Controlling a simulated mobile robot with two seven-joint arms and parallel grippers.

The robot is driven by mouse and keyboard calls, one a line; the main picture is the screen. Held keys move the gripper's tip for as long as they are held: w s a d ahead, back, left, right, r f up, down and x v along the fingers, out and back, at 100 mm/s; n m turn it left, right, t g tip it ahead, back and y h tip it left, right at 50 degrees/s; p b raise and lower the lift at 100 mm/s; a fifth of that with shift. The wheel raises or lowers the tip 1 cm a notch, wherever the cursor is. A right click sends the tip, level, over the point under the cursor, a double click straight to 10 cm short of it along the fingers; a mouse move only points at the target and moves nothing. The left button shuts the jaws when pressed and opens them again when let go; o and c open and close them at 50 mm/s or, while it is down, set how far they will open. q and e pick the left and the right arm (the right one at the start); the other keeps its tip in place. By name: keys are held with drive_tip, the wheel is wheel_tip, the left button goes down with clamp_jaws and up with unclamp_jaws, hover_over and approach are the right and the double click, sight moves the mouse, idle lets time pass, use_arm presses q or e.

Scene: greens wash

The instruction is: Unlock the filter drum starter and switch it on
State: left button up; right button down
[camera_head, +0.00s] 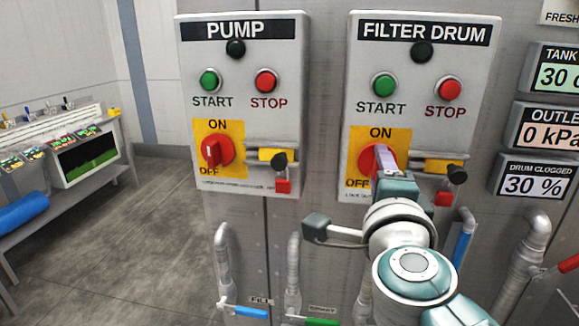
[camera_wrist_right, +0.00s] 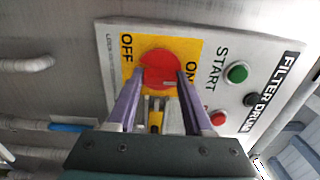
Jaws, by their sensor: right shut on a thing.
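The filter drum starter (camera_head: 420,80) is a grey box with a green START button (camera_head: 383,84), a red STOP button (camera_head: 450,89) and a dark lamp (camera_head: 421,52). Its red rotary switch (camera_head: 367,160) sits on a yellow ON/OFF plate; it also shows in the right wrist view (camera_wrist_right: 158,66). My right gripper (camera_head: 385,158) is at this switch, its fingers either side of the handle and shut on it. They hide the handle's exact angle. A yellow bar (camera_head: 440,166) with a black knob (camera_head: 457,175) and a red tag (camera_head: 443,199) sits right of the switch. My left gripper is out of view.
A similar pump starter (camera_head: 240,110) stands to the left, with its own red switch (camera_head: 216,152). Pipes with blue (camera_head: 245,312) and green (camera_head: 322,322) handles run below. Display panels (camera_head: 540,180) are at right. A bench (camera_head: 65,165) stands far left, with open floor before it.

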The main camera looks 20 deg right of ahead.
idle(0.3)
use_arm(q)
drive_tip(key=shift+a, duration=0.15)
use_arm(e)
drive_tip(key=shift+c, duration=1.5)
unclamp_jaws()
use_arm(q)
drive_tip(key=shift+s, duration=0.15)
use_arm(e)
drive_tip(key=shift+s+a, duration=0.1)
